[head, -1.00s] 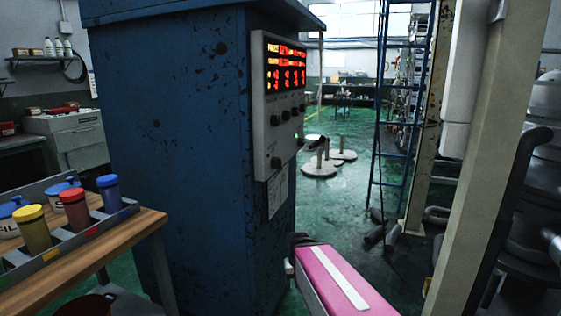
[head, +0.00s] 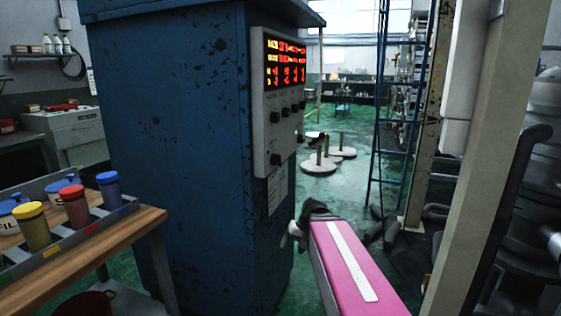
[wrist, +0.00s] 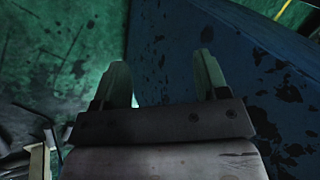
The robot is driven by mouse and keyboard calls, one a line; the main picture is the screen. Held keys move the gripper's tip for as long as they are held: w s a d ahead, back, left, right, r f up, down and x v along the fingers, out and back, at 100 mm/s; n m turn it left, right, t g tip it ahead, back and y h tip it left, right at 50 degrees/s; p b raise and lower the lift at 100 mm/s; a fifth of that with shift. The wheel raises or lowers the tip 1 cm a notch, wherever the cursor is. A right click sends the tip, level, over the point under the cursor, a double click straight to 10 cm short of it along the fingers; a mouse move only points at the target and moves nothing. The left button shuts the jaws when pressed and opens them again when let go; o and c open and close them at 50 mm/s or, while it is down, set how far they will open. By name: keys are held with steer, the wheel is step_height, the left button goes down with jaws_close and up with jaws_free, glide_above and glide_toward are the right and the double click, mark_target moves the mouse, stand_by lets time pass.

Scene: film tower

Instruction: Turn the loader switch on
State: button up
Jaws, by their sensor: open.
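A grey control panel (head: 258,135) is on the right-hand face of the blue cabinet (head: 180,160). It has a lit red and yellow display (head: 286,66), a row of dark knobs (head: 285,112) and a lower dark knob (head: 276,159). Their labels are too small to read, so I cannot tell which one is the loader switch. My gripper (wrist: 161,78) is open and empty in the wrist view, with a blue surface behind and to its right and green floor to its left. No switch shows between its fingers. In the head view my pink arm (head: 355,270) rises right of the cabinet.
A wooden bench (head: 110,240) with a tray of coloured jars (head: 75,205) stands at the left. A blue ladder (head: 377,120) and a beige post (head: 490,170) stand at the right. Round-based stands (head: 320,162) are on the green floor behind, with open floor around them.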

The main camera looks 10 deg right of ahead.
steer(key=w+d+r+n+t+y, duration=0.1)
steer(key=w+r+y, duration=0.2)
steer(key=r, duration=0.6)
steer(key=w+d+r+t+y, duration=0.1)
steer(key=w+d+r+y, duration=0.15)
steer(key=r, duration=0.55)
steer(key=n+t+y, duration=0.1)
steer(key=n+y, duration=0.2)
steer(key=y, duration=0.2)
glide_toward(277, 160)
steer(key=shift+h, duration=0.25)
steer(key=x, duration=0.6)
steer(key=w+x, duration=0.1)
steer(key=x, duration=0.2)
steer(key=shift+w+d, duration=0.1)
steer(key=shift+d, duration=0.1)
steer(key=c, duration=0.9)
